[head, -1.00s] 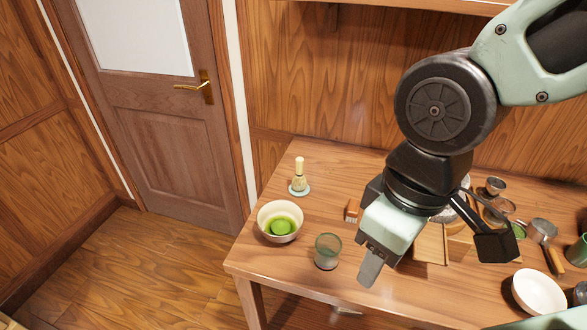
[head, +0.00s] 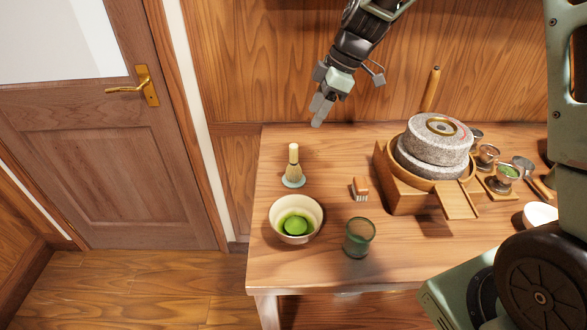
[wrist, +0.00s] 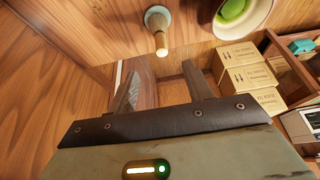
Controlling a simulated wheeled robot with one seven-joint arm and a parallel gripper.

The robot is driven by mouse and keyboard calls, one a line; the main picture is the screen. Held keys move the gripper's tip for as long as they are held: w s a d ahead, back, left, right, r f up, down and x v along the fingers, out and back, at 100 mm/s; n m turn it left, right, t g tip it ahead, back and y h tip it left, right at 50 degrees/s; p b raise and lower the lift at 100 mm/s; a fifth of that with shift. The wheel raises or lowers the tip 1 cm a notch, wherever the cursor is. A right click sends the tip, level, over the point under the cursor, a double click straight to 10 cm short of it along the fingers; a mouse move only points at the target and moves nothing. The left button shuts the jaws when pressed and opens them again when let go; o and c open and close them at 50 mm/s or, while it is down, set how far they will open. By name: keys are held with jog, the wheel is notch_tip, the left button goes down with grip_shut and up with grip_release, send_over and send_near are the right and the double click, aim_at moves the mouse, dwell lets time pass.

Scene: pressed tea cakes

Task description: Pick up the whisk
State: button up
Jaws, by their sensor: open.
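The whisk (head: 293,166) stands upright on a small pale-green holder (head: 293,182) near the table's back left, handle up. It also shows in the wrist view (wrist: 160,38), near the top, beyond the fingertips. My gripper (head: 319,112) is above the back of the table, higher than the whisk and a little to its right. In the wrist view my gripper (wrist: 160,88) has its two fingers spread apart with nothing between them. The whisk is apart from both fingers.
A bowl with green tea (head: 296,219) stands in front of the whisk. A green glass (head: 359,237) and a small brush (head: 360,188) are to the right. A stone mill (head: 435,142) stands farther right. Cardboard boxes (wrist: 246,77) show below in the wrist view.

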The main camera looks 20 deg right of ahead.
aim_at(291, 162)
jog(key=p+x, duration=0.4)
jog(key=x, duration=1.2)
jog(key=shift+s, duration=0.1)
jog(key=shift+c, duration=0.3)
grip_shut()
